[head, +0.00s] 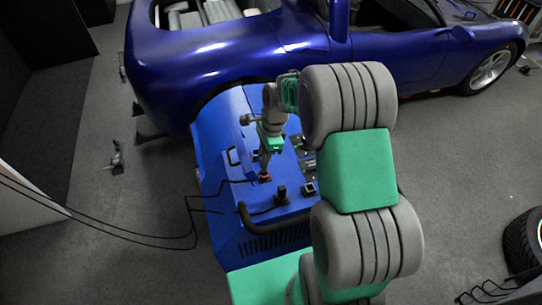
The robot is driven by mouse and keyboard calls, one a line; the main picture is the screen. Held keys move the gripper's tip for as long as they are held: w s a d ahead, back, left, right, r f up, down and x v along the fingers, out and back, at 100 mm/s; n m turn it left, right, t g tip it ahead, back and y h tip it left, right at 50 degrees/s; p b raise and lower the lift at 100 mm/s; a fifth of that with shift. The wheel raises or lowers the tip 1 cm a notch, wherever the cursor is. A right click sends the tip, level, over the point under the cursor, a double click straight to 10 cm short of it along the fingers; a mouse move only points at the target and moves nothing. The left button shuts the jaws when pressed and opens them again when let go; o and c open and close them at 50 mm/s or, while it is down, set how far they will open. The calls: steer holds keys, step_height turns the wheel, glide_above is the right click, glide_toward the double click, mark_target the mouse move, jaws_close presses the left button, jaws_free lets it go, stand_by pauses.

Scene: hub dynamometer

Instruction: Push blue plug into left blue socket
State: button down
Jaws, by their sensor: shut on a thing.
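My gripper (264,171) points down over the top of the blue dynamometer housing (223,139), left of the middle of the view. It is shut on a small dark piece with a red-orange part (264,177), low at the housing's top. A thin black cable runs to this piece from the left. I cannot make out a blue plug or a blue socket; the piece is too small and partly covered by the fingers. I cannot tell whether it is seated or apart from the surface. A black upright plug-like part (282,194) with its own cable stands just right and nearer.
A small dark square fitting (309,189) is on the housing to the right. A thick black handle (278,226) lies along its near edge. Black cables (130,234) cross the floor at left. A blue car (240,55) stands behind. My arm covers the right side.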

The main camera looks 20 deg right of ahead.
steer(key=w, duration=0.9)
steer(key=shift+w+f, duration=0.4)
steer(key=shift+f, duration=0.05)
steer(key=shift+d, duration=0.1)
steer(key=shift+p, duration=0.3)
steer(key=shift+f, duration=0.15)
stand_by(0.7)
steer(key=shift+f+b, duration=0.7)
steer(key=shift+f, duration=0.55)
steer(key=shift+f, duration=0.1)
steer(key=c, duration=1.3)
jaws_free()
